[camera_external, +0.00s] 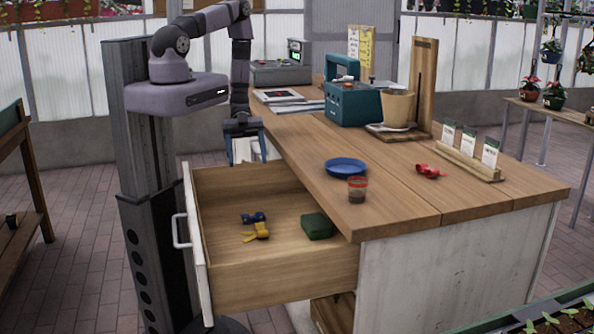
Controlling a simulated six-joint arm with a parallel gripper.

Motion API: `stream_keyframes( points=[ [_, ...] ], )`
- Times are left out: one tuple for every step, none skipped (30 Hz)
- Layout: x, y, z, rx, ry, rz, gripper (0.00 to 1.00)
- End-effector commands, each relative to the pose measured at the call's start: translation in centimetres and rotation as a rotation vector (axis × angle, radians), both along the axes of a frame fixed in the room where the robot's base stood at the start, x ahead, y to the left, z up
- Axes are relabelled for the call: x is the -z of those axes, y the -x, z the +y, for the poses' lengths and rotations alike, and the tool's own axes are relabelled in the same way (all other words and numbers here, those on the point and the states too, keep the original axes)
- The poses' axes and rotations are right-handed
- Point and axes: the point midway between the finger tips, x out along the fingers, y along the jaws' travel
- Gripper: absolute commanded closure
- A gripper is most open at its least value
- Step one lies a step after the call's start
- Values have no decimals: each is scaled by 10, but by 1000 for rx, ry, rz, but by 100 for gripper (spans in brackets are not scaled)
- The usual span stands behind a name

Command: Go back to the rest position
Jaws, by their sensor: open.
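My gripper (247,148) hangs at the end of my arm, pointing down above the back end of the open drawer, beside the bench's left edge. Its two blue fingers are apart and I see nothing between them. The drawer (275,272) is pulled out to the left from under the wooden bench top (400,208). In it lie a blue item (253,217), a yellow item (257,231) and a dark green block (317,226). None of these touches my gripper.
The drawer's white front (197,245) juts out beside my column.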

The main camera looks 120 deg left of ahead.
Motion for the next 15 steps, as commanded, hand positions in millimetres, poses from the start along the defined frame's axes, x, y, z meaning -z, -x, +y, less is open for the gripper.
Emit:
stream_keyframes(
  points=[
    [-9,-8,-3,47,-45,19,32],
    [-11,-13,-4,70,-74,31,32],
    [-15,-19,-6,107,-114,47,32],
    [-18,-23,-8,135,-148,60,32],
    [-21,-28,-10,162,-182,72,32],
    [-25,-34,-13,200,-228,85,32],
    [-29,-38,-15,230,-265,96,32],
    [-32,-42,-18,258,-299,106,32],
    [-37,-47,-22,297,-345,116,32],
    [-41,-51,-25,323,-381,124,32],
    [-45,-54,-29,352,-416,131,32],
    [-51,-57,-33,390,-463,139,32],
    [-54,-61,-36,413,-499,145,32],
    [-56,-66,-34,417,-541,157,32],
    [-55,-77,-25,383,-603,186,32]
  ],
)
